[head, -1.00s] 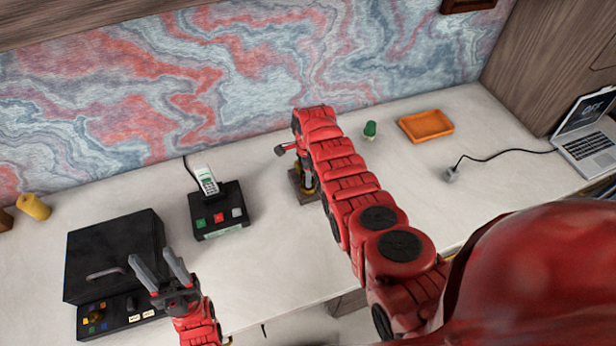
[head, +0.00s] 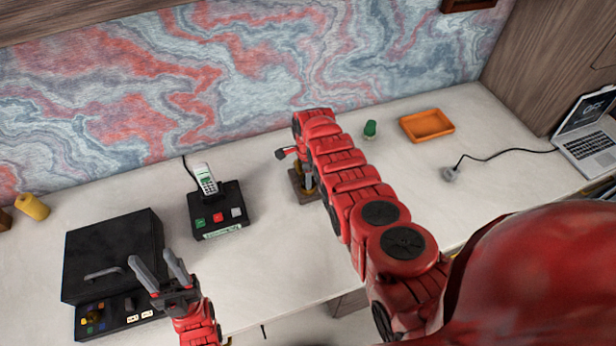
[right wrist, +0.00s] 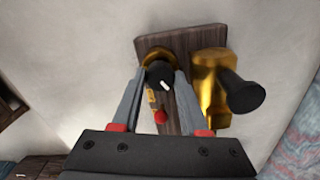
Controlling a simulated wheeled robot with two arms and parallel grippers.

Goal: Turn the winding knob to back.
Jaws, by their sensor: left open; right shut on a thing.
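The winding knob (right wrist: 158,76) is black with a white mark. In the right wrist view it sits on a brass collar on a brown wooden base (right wrist: 150,45), beside a brass part with a black-ended handle (right wrist: 240,92). My right gripper (right wrist: 160,72) has one grey finger on each side of the knob and is shut on it. In the head view my red right arm hides the knob, while the wooden base (head: 298,186) shows. My left gripper (head: 151,256) is open and empty, in front of a black box (head: 115,240) at the lower left.
A phone (head: 206,180) stands on a black button box (head: 218,212) left of the wooden base. To the right are a green object (head: 370,130), an orange tray (head: 428,125) and a laptop (head: 588,140) with a cable. Desk space between them is clear.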

